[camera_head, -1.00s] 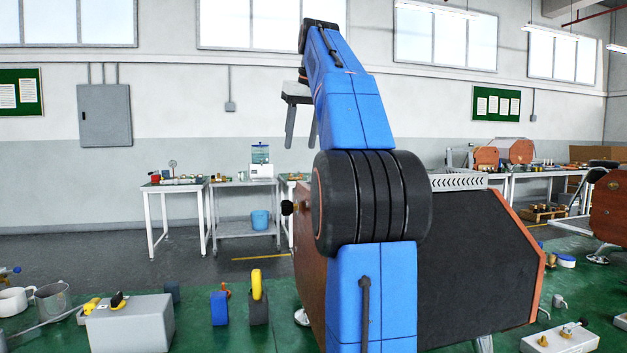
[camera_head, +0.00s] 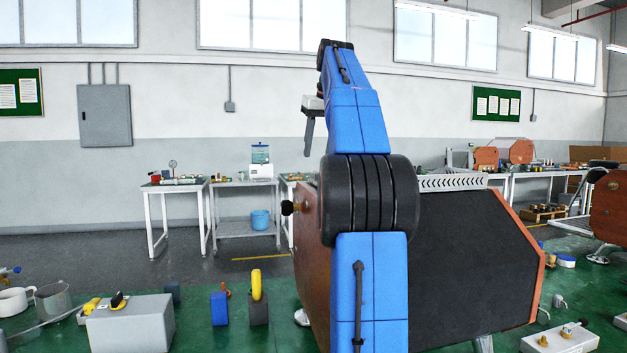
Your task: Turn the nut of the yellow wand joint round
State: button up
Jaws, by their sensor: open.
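My gripper (camera_head: 309,138) is up in the air, left of my blue arm and above the near left corner of the espresso machine (camera_head: 480,265). One grey finger hangs down and the other is hidden; nothing shows in the jaws. The jaws are open and well away from the machine. I cannot pick out the yellow wand joint or its nut for certain; my arm covers part of the machine. A dark knob with a brass collar (camera_head: 288,208) sticks out of the machine's wooden side. A yellow-handled piece (camera_head: 257,285) stands upright in a dark block.
White tables (camera_head: 180,187) stand far behind.

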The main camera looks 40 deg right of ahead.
jog(key=x, duration=1.1)
jog(key=shift+c, duration=0.3)
jog(key=c, duration=1)
